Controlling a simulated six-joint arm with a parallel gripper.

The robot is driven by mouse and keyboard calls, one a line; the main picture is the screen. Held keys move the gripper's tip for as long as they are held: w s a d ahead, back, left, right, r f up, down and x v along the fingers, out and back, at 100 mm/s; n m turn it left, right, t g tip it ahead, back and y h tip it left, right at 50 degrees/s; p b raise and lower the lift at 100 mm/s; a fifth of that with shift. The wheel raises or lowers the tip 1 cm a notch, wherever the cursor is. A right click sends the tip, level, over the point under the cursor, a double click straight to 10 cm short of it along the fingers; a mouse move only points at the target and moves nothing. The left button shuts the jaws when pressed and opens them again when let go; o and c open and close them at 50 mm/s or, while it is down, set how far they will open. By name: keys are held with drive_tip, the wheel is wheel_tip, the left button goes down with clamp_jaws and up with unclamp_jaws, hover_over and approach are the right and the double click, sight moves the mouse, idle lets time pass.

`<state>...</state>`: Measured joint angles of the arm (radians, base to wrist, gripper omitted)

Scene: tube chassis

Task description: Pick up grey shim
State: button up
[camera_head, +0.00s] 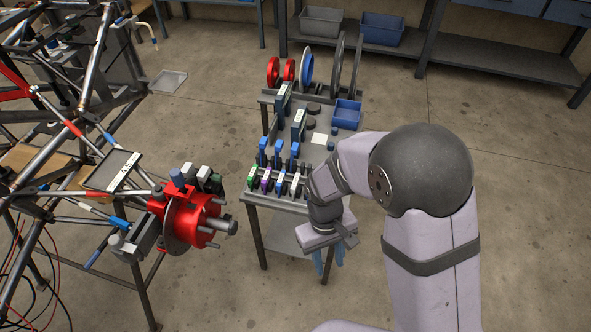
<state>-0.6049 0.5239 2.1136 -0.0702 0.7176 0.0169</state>
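My gripper (328,236) hangs at the front right corner of the grey cart (252,200), and my forearm covers part of the cart's right side. Its fingertips do not show clearly, so I cannot tell whether it is open or holds anything. A row of small upright pieces stands along the cart's front, with a green one (252,177), a purple one (266,179) and a blue one (280,183). Dark grey pieces (303,167) stand at the row's right end, partly behind my wrist. I cannot tell which piece is the grey shim.
Blue-handled tools (278,152) stand behind the row. Red (273,72), blue and grey discs stand at the cart's back, near a blue bin (346,114). A tube chassis (75,130) with a red hub (190,220) stands to the left. Open floor separates it from the cart.

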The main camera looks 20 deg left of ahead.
drive_tip(key=w+a+r+t, duration=0.1)
drive_tip(key=w+a+t, duration=0.1)
drive_tip(key=w+a, duration=0.85)
drive_tip(key=m+t+y, duration=0.2)
drive_tip(key=m+t, duration=0.1)
drive_tip(key=m, duration=0.1)
approach(295, 182)
drive_tip(key=shift+w+a+f, duration=0.3)
drive_tip(key=shift+w+f, duration=0.1)
drive_tip(key=shift+f, duration=0.3)
drive_tip(key=shift+w+d+m+p, duration=0.1)
drive_tip(key=shift+m+p, duration=0.2)
drive_tip(key=shift+m, duration=1.5)
drive_tip(key=shift+s+d+p+x, duration=0.1)
drive_tip(key=shift+p+x, duration=0.25)
drive_tip(key=shift+x, duration=1.45)
drive_tip(key=shift+s+d+p+x, duration=0.15)
drive_tip(key=shift+p+x, duration=0.2)
drive_tip(key=shift+x, duration=1.45)
drive_tip(key=shift+f, duration=0.1)
drive_tip(key=shift+c, duration=0.7)
clamp_jaws()
